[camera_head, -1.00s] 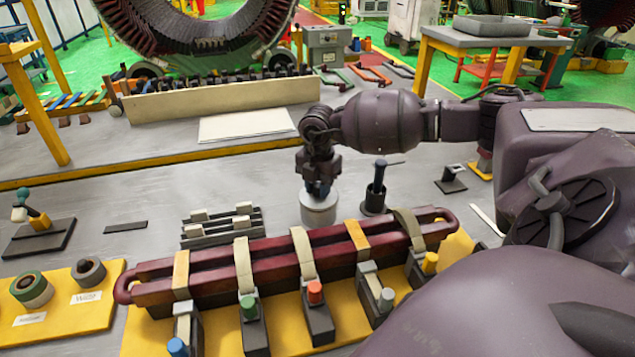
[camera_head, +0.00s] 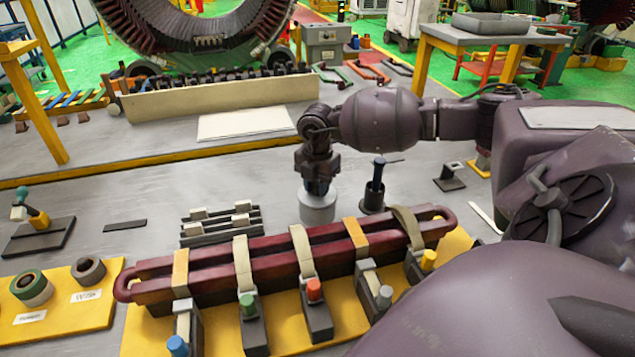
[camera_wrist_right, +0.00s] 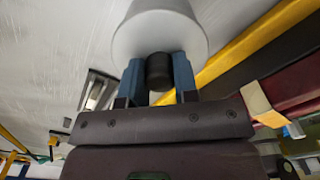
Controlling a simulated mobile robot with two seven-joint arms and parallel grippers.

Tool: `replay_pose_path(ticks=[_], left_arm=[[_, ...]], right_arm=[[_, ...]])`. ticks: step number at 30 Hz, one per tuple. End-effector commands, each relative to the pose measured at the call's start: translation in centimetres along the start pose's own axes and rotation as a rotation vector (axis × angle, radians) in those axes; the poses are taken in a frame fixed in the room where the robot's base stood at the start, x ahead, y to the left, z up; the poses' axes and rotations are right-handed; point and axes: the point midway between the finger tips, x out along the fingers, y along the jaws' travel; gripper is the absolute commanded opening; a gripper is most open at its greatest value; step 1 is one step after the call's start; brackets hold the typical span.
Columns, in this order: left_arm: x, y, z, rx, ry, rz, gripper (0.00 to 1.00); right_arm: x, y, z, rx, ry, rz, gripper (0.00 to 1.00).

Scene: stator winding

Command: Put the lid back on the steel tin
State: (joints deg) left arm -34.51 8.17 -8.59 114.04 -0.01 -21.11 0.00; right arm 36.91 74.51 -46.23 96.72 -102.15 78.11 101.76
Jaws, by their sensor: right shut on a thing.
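The steel tin (camera_head: 318,212) is a pale grey cylinder standing upright on the grey table, behind the red coil. My right gripper (camera_head: 318,190) points down directly over the tin's top. In the right wrist view its two blue fingers (camera_wrist_right: 159,78) are shut on the lid's black knob (camera_wrist_right: 159,72). The lid's pale round face (camera_wrist_right: 160,38) fills the space just beyond the fingers, in line with the tin. I cannot tell whether any gap is left between lid and tin rim. My left gripper is not in view.
A dark cup holding a blue-handled tool (camera_head: 374,200) stands close to the tin's right. The strapped red coil (camera_head: 290,245) lies in front on a yellow base. Slotted grey blocks (camera_head: 220,222) sit to the left. Bare table lies behind and left of the tin.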

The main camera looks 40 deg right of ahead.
Motion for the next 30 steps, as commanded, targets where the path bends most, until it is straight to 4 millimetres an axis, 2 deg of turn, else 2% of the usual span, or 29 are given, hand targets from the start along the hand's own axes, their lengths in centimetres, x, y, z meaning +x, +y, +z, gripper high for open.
replay_pose_path(ticks=[20, 30], left_arm=[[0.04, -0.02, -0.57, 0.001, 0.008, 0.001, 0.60], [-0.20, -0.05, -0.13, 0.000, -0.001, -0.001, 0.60]], right_arm=[[-0.04, -0.01, 0.01, 0.000, 0.000, 0.000, 0.01], [0.03, -0.01, 0.00, 0.000, 0.000, 0.000, 0.01]])
